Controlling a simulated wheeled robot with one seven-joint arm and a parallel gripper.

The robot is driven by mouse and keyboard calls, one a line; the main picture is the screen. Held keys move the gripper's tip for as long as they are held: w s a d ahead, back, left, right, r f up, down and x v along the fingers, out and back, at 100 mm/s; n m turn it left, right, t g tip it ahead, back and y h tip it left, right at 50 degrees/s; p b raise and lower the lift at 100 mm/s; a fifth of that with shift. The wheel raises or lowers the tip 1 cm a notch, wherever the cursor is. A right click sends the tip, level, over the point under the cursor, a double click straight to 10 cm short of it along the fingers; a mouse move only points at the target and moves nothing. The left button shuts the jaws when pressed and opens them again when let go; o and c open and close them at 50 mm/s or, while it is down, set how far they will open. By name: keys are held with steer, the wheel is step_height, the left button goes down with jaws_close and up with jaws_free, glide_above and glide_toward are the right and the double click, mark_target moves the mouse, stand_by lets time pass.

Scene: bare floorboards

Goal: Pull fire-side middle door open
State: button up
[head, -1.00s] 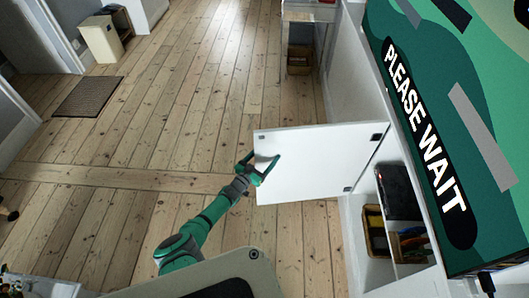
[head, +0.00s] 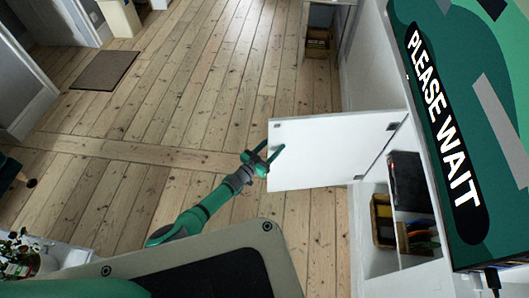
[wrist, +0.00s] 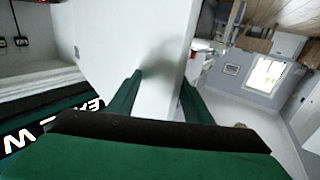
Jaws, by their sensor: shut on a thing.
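The white cabinet door (head: 320,150) stands swung well out from the low white cabinet (head: 385,250) under the screen. Its hinges show at its right end in the head view. My gripper (head: 266,159) is at the door's free edge, on the left in the head view. In the wrist view, the fingers (wrist: 160,98) lie on either side of the white door (wrist: 140,50), shut on its edge. The contact of the far finger is partly hidden. Beside the hinged side, the open compartment shows a dark box (head: 407,182) and several small items.
A large screen (head: 470,130) reading "PLEASE WAIT" sits on top of the cabinet at right. A brown mat (head: 105,70) lies at the upper left. A potted plant (head: 20,255) is at the lower left. Bare floorboards (head: 220,90) left of the door are clear.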

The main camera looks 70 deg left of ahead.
steer(key=v, duration=0.4)
steer(key=shift+s+a, duration=0.25)
steer(key=shift+s, duration=0.25)
steer(key=shift+s+d, duration=0.4)
steer(key=shift+d+r, duration=0.1)
steer(key=s+d+r+m+h, duration=0.1)
steer(key=s+d+m+h, duration=0.15)
steer(key=d, duration=0.95)
steer(key=s+d+r+m+h, duration=0.1)
steer(key=d+m+h, duration=0.15)
steer(key=d, duration=1.05)
steer(key=s+d+r+m+h, duration=0.1)
steer(key=d+m+h, duration=0.15)
steer(key=d, duration=0.95)
steer(key=d+r+h, duration=0.1)
steer(key=d+r, duration=0.7)
steer(key=d, duration=0.3)
steer(key=d+r+n+h, duration=0.1)
steer(key=d+r, duration=0.7)
steer(key=d, duration=0.4)
steer(key=shift+s+d, duration=0.3)
steer(key=shift+s, duration=0.15)
steer(key=shift+r, duration=0.1)
